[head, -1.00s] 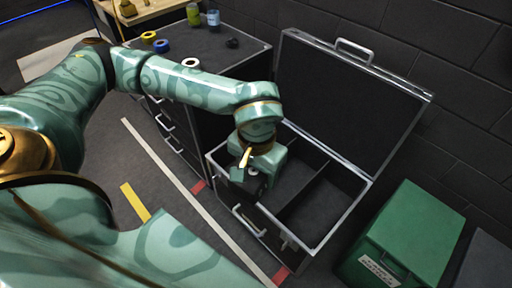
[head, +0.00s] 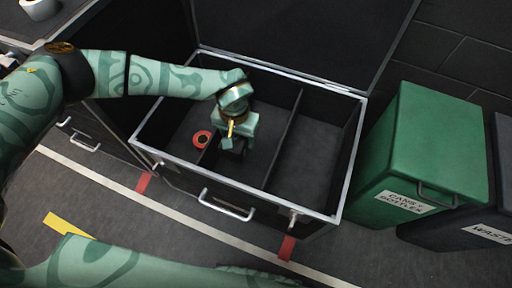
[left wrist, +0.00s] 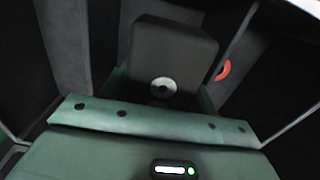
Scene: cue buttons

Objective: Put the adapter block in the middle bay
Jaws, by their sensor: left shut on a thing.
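The adapter block (left wrist: 172,45) is a dark block with a pale grey disc on its face, seen large in the left wrist view. My left gripper (head: 231,143) is shut on it, and a small dark part of the block (head: 235,153) shows below the fingers in the head view. The block is over or in the middle bay (head: 258,160) of the open black case, between two dividers. Whether it touches the floor I cannot tell. My right gripper is not in view.
A red ring (head: 202,139) lies in the left bay, close to the gripper; it also shows in the left wrist view (left wrist: 223,72). The right bay (head: 312,160) is empty. A green bin (head: 430,140) and a dark bin (head: 478,222) stand right of the case.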

